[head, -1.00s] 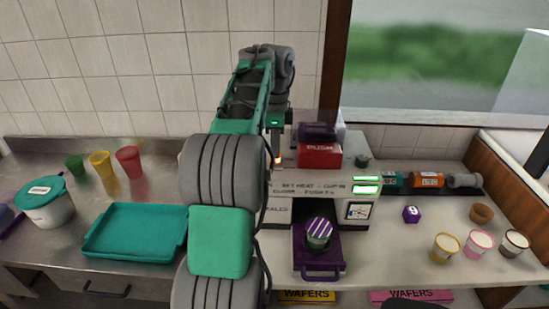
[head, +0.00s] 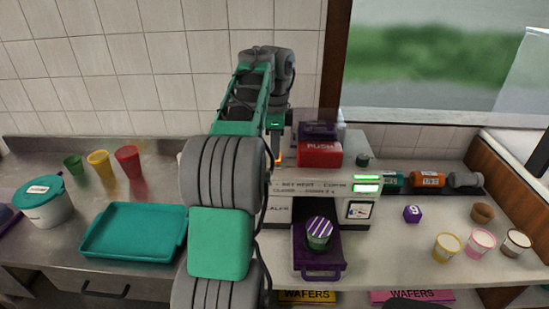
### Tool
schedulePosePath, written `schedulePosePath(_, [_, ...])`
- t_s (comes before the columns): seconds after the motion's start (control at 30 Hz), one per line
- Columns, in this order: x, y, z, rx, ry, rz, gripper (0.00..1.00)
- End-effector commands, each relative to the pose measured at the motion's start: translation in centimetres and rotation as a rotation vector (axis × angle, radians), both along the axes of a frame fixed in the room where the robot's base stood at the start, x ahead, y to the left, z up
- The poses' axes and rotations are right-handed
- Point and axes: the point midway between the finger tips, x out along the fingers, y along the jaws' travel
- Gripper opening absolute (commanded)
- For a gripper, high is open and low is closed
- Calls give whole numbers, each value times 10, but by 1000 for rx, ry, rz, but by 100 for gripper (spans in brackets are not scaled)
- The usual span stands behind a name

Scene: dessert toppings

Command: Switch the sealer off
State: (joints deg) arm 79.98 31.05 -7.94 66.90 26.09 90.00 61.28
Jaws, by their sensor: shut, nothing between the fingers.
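The sealer (head: 282,206) is a white machine with printed text on its front and a red block marked PUSH (head: 320,154) on top. Two green lights (head: 367,184) glow on its front right, above a small dial gauge (head: 359,210). A dark knob (head: 362,160) sits on its top right. Its purple drawer (head: 320,277) is pulled out and holds a cup with a striped purple lid (head: 319,232). My gripper (head: 279,158) is shut and points down at the sealer's top left, by a small orange glow. My arm hides the sealer's left end; contact cannot be told.
A teal tray (head: 134,232), a lidded tub (head: 44,202) and green, yellow and red cups (head: 127,161) stand on the left.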

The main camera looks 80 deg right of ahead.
Motion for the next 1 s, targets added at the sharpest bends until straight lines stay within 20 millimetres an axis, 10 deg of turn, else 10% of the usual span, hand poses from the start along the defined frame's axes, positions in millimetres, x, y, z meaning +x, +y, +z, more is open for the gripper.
schedulePosePath(0.6, [0,0,-10,0,0,1,0])
schedulePosePath(1.0, [0,0,21,0,0,1,0])
